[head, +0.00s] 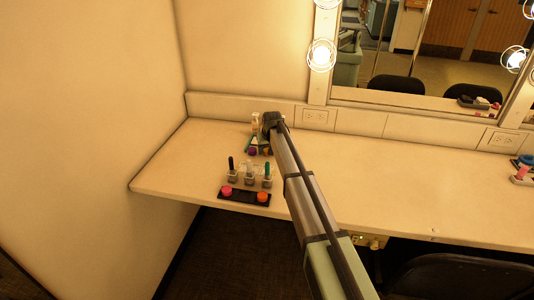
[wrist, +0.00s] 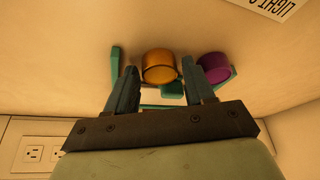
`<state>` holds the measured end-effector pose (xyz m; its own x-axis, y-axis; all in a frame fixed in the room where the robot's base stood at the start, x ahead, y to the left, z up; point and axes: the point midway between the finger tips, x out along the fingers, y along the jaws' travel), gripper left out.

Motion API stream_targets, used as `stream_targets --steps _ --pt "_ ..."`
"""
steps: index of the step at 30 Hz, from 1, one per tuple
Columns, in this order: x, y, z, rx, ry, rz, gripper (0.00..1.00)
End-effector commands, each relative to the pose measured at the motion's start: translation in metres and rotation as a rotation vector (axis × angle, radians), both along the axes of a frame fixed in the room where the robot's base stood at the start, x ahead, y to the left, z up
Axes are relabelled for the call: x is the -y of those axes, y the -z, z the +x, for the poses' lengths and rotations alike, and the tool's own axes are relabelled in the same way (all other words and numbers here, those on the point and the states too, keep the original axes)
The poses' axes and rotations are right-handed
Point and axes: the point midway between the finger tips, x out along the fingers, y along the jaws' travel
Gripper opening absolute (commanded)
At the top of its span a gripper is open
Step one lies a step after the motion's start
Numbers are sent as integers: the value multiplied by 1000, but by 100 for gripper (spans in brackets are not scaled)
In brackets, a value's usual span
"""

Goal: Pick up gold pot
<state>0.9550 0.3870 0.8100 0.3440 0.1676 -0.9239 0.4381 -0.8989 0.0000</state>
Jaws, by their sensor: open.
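The gold pot (wrist: 160,65) is a short, round, orange-gold pot in the upper middle of the wrist view. A purple pot (wrist: 213,66) stands to its right there. Both are by a teal holder (wrist: 115,48), partly hidden by my fingers. My gripper (wrist: 160,77) is open, with one finger on each side of the gold pot in the picture; I cannot tell whether they touch it. In the head view the purple pot (head: 252,152) and a small bit of the gold pot (head: 267,151) show just below my gripper (head: 268,133), near the back of the counter.
A clear rack (head: 249,175) with several capped bottles and a black tray (head: 243,197) with pink and orange pots stand in front on the counter (head: 400,190). A pale bottle (head: 255,122) stands behind. A wall is at left, a mirror behind. The counter's middle is clear.

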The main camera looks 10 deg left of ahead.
Motion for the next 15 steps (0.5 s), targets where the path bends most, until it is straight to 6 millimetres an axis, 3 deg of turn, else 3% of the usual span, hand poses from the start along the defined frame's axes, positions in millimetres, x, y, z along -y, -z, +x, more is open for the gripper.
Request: stream_targets --steps 4,15 --pt "0 0 0 0 0 0 51" --pt "0 -1 0 0 0 0 16"
